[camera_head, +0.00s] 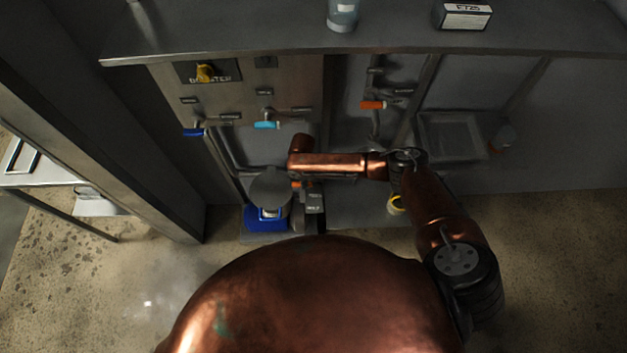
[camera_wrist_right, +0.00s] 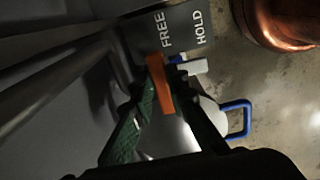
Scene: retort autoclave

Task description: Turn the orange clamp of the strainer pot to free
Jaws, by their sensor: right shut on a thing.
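The orange clamp (camera_wrist_right: 160,80) shows in the right wrist view between the two green fingers of my right gripper (camera_wrist_right: 162,92), which is shut on it. Its far end points close to the word FREE on a dark label plate (camera_wrist_right: 185,30); HOLD is printed beside it. In the head view a bit of orange clamp (camera_head: 297,184) shows beside a round grey lid (camera_head: 270,186), which seems to be the strainer pot's. My right forearm crosses above it and hides most of the gripper there. My left gripper is not in view.
A blue base (camera_head: 262,221) sits below the lid. A pale rounded body with a blue handle (camera_wrist_right: 238,118) lies right of the fingers. Pipes with blue (camera_head: 194,132), cyan (camera_head: 266,125) and orange (camera_head: 372,105) valve handles line the wall under a shelf (camera_head: 240,36). A grey basin (camera_head: 447,151) is right.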

